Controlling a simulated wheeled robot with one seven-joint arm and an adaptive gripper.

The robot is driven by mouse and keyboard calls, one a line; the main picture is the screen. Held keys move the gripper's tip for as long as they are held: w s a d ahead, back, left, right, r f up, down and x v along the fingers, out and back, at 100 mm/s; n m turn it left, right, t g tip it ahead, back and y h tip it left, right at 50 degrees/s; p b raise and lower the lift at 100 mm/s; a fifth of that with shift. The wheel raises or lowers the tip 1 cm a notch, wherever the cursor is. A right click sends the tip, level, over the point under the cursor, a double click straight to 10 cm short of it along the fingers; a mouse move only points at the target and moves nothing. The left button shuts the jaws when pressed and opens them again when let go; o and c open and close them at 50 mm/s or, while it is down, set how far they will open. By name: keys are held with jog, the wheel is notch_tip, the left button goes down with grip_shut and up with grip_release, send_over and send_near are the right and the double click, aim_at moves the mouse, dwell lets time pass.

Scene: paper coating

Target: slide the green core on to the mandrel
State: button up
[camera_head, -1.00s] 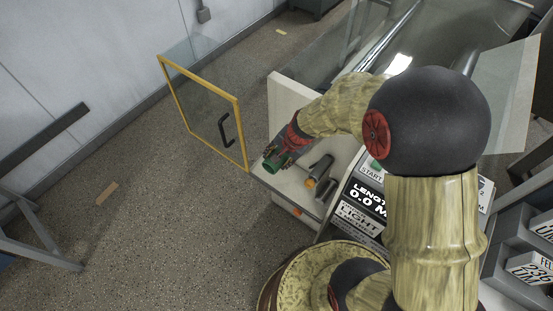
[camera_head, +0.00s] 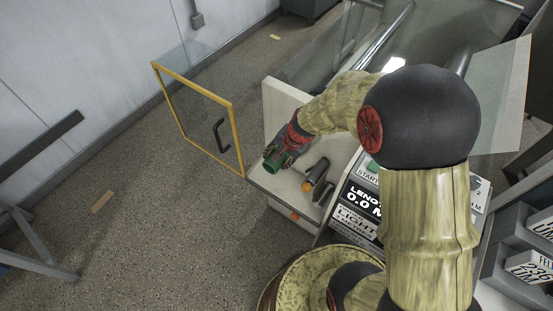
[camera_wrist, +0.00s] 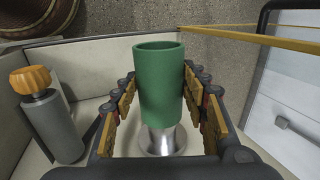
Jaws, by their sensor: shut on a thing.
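The green core (camera_wrist: 160,85) is a hollow tube with its open end at the top of the wrist view. My gripper (camera_wrist: 161,100) is shut on it, with the linked fingers on both sides. A silver metal piece with a flared base (camera_wrist: 161,140), apparently the mandrel, shows directly below the core in line with it. I cannot tell whether the core is around its shaft or only in front of it. In the head view the core (camera_head: 272,165) is at the tip of my gripper (camera_head: 284,153), over the left end of the white machine; the silver piece is hidden there.
A grey cylinder with an orange knob (camera_head: 318,171) is close beside the core; it also shows in the wrist view (camera_wrist: 53,123). A yellow-framed clear door (camera_head: 238,135) stands open to the left. The control panel (camera_head: 360,200) is to the right.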

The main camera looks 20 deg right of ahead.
jog(key=shift+w+d+b, duration=0.15)
jog(key=shift+w+d, duration=0.45)
jog(key=shift+d, duration=0.2)
jog(key=shift+w+d+b, duration=0.15)
jog(key=shift+w+d, duration=0.45)
jog(key=shift+d, duration=0.2)
jog(key=o, duration=1.3)
jog(key=v, duration=1.2)
